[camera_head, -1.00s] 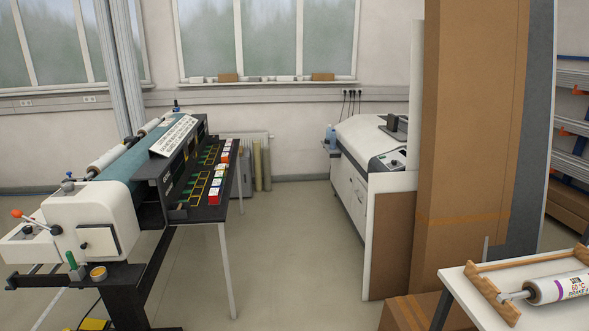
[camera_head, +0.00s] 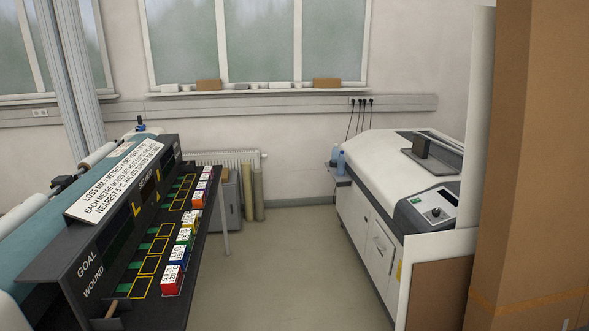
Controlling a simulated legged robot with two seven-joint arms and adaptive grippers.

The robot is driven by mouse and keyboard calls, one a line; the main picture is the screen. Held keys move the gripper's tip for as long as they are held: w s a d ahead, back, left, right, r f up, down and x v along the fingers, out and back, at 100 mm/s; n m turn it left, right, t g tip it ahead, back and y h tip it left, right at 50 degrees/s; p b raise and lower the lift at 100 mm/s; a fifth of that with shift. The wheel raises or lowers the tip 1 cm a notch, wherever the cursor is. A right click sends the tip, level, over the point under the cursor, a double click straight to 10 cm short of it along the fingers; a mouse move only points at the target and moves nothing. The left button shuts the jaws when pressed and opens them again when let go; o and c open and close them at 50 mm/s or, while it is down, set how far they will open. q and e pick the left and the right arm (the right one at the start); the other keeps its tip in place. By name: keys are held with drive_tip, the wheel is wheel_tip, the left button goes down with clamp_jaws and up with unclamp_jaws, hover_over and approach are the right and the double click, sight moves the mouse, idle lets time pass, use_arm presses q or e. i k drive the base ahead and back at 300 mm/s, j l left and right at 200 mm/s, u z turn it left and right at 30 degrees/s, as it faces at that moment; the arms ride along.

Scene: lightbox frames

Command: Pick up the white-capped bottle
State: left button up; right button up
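Two small bottles stand close together on a small side ledge at the left end of the white machine, in the middle right of the head view. The nearer bottle (camera_head: 341,162) is pale blue. The other bottle (camera_head: 334,155) is a darker blue and stands just behind and to the left. They are too small to tell for sure which one has a white cap. Neither of my grippers is in view.
The white machine (camera_head: 378,180) with a control panel stands at the right, beside a tall brown cardboard panel (camera_head: 530,150). A dark sloped rack (camera_head: 205,225) with several coloured boxes is at the left. Clear floor (camera_head: 275,260) runs between them.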

sight(335, 152)
drive_tip(key=i+j, duration=0.1)
drive_tip(key=i, duration=2.15)
drive_tip(key=l+z, duration=0.05)
drive_tip(key=l, duration=0.05)
